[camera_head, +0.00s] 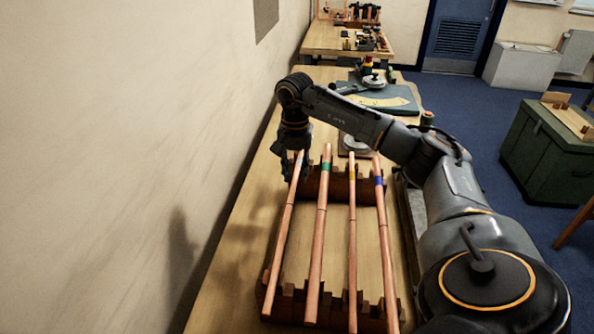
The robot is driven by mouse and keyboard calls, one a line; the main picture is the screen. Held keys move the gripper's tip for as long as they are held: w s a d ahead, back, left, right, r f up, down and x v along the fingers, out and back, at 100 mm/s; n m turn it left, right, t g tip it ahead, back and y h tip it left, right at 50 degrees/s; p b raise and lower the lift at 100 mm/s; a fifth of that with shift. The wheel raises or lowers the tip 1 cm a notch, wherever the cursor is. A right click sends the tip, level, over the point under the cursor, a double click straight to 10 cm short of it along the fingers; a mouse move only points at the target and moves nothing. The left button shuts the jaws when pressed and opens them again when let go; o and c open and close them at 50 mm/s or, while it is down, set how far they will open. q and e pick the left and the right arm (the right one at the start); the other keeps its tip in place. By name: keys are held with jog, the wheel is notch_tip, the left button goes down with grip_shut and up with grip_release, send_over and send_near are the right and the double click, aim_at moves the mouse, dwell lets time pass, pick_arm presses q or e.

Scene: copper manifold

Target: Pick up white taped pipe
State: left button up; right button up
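Several copper pipes lie side by side on a notched wooden rack (338,186). The leftmost pipe (282,232) has its far end beside and partly behind my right gripper (291,172). My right arm reaches in from the right and bends down so that the gripper points at the far end of this pipe. The fingers are dark and small, and whether they touch or hold the pipe is not clear. My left gripper is out of view.
The green-banded pipe (319,240) lies close on the right, then the yellow-banded (352,240) and blue-banded (385,240) pipes. A wall (130,150) runs along the left of the wooden bench (222,290). A dark mat (402,91) with items lies beyond the rack.

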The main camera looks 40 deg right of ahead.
grip_shut()
jog(key=shift+r, duration=0.1)
